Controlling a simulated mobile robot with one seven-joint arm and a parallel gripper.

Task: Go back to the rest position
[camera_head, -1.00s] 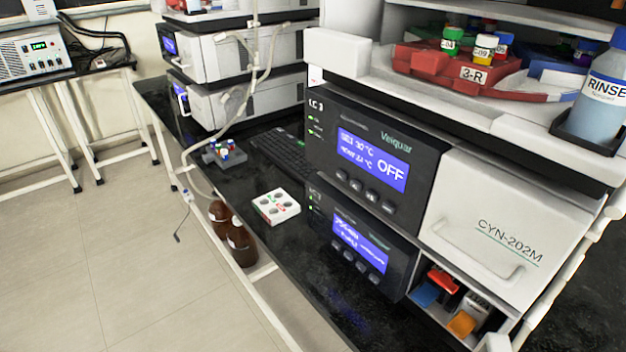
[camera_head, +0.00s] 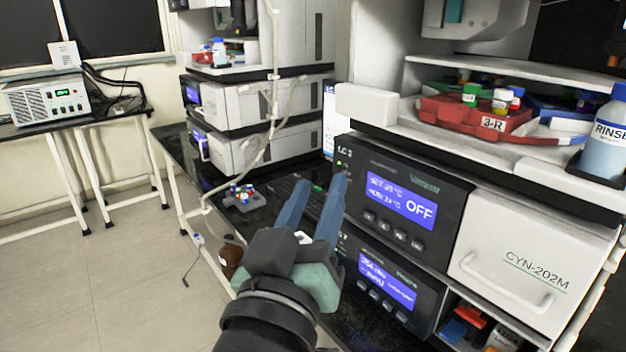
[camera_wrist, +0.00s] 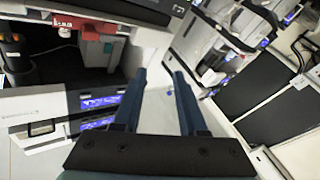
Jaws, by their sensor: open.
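My gripper (camera_head: 316,190) is in the lower middle of the head view, its two blue fingers spread apart with nothing between them. It stands in front of the near instrument stack (camera_head: 405,205), over the black bench. In the wrist view the fingers (camera_wrist: 158,75) are also apart and empty. My gripper and wrist hide part of the bench and the white rack with round holes seen there earlier.
The near stack has a red tray marked 3-R (camera_head: 445,117) with capped vials and a RINSE bottle (camera_head: 608,138). A second stack (camera_head: 250,110) stands behind. A small vial rack (camera_head: 243,197) is on the bench. A brown bottle (camera_head: 231,258) stands below. Floor at left is clear.

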